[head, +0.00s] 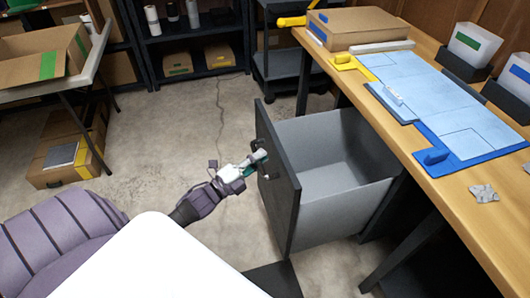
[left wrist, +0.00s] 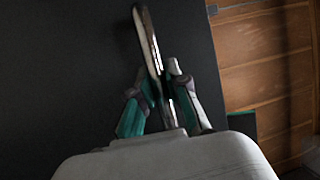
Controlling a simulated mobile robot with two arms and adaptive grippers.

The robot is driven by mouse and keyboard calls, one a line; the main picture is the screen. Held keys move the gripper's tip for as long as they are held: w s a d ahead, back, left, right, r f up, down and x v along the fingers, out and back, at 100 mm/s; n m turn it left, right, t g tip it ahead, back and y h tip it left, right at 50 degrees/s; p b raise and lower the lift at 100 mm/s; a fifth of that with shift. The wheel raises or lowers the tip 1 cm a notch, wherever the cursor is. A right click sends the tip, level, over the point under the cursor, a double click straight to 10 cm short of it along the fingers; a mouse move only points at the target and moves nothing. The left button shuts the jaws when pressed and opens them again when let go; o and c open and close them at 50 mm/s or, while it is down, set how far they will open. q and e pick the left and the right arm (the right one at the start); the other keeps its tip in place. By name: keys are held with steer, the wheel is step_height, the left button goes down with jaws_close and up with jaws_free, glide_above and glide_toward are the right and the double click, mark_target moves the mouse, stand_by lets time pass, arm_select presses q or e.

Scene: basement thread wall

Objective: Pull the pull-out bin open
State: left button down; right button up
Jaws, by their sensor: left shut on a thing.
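The pull-out bin (head: 345,195) is a grey open-topped box with a dark front panel (head: 284,190), under the wooden workbench. It stands out from under the bench, and its empty inside shows in the head view. My left gripper (head: 262,162) is at the outer face of the front panel, shut on the bin's handle. In the left wrist view the fingers (left wrist: 160,95) close around the handle (left wrist: 148,40), a curved metal bar in front of the dark panel. The right gripper is not in view.
The workbench (head: 490,215) holds blue panels (head: 425,90), a cardboard box (head: 355,27) and grey bins with labels (head: 472,45). A dark cart (head: 290,65) stands behind the bin. Shelves and a table with an open box (head: 40,55) are at the left. The concrete floor (head: 170,140) between is clear.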

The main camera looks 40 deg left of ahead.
arm_select(q)
steer(key=shift+a+r, duration=0.1)
steer(key=shift+r, duration=0.1)
steer(key=c, duration=1.1)
jaws_free()
steer(key=shift+f, duration=0.1)
steer(key=shift+c, duration=0.2)
steer(key=shift+s, duration=0.1)
steer(key=shift+s+f, duration=0.15)
steer(key=shift+s, duration=0.15)
steer(key=v, duration=1.1)
steer(key=shift+s+a, duration=0.1)
